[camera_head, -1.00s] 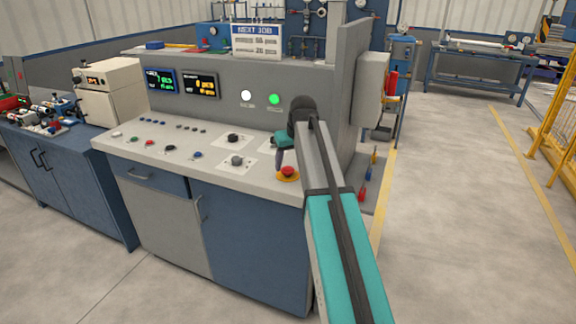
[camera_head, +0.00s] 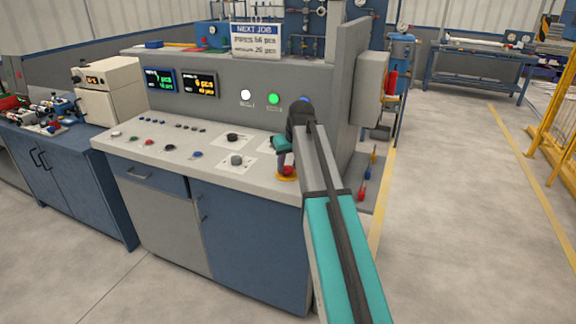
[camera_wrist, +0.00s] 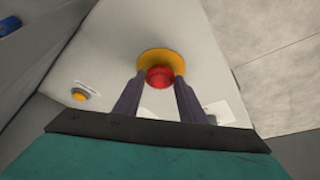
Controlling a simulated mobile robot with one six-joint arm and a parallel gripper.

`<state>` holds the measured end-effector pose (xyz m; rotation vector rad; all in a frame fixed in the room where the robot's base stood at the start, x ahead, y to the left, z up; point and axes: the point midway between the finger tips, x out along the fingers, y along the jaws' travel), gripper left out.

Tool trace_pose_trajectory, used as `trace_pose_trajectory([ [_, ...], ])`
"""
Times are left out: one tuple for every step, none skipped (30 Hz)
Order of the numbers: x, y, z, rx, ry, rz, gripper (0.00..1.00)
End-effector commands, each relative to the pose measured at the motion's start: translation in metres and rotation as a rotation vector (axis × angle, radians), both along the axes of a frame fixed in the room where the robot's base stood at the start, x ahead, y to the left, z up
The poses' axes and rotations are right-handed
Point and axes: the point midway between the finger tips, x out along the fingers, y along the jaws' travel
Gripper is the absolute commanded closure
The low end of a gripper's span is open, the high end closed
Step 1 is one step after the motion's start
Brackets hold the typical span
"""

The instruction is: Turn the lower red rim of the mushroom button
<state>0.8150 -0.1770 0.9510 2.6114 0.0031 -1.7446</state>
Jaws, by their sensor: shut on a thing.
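The red mushroom button (camera_head: 288,170) stands on a yellow round base (camera_head: 287,179) near the right front corner of the console top. In the wrist view the red button (camera_wrist: 160,75) shows between the two dark fingers, with the yellow base (camera_wrist: 158,55) behind it. My gripper (camera_head: 283,160) is over the button, and in the wrist view my gripper (camera_wrist: 160,83) is shut on its sides. The lower rim is not seen apart from the rest of the head. Part of the button is hidden by the fingers.
The grey console (camera_head: 250,182) carries several knobs and small buttons left of the mushroom button. Its upright panel (camera_head: 225,108) with displays and lamps stands behind. A lit green lamp (camera_head: 274,98) is near my arm. Open floor (camera_head: 450,220) lies to the right.

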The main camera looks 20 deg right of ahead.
Motion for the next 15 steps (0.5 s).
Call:
trace_pose_trajectory([
  [0.0000,0.0000,0.0003,-0.001,0.000,-0.004,0.85],
  [-0.0001,0.0001,0.0004,-0.001,0.000,-0.006,0.85],
  [-0.0001,0.0002,0.0005,-0.001,0.000,-0.011,0.85],
  [-0.0001,0.0004,0.0005,-0.001,0.000,-0.016,0.85],
  [-0.0001,0.0005,0.0006,-0.001,0.000,-0.021,0.85],
  [-0.0001,0.0008,0.0007,-0.001,0.001,-0.031,0.85],
  [-0.0001,0.0011,0.0007,0.000,0.001,-0.039,0.85],
  [0.0000,0.0014,0.0009,0.000,0.001,-0.049,0.85],
  [-0.0001,0.0017,0.0009,0.000,0.001,-0.063,0.85],
  [-0.0001,0.0020,0.0009,0.000,0.001,-0.075,0.85],
  [0.0000,0.0021,0.0011,-0.002,0.001,-0.087,0.85],
  [0.0002,0.0027,0.0012,-0.001,0.001,-0.107,0.85],
  [0.0003,0.0030,0.0013,0.000,0.001,-0.122,0.85],
  [0.0003,0.0032,0.0014,-0.001,0.001,-0.139,0.85],
  [0.0004,0.0033,0.0016,-0.002,0.001,-0.163,0.85],
])
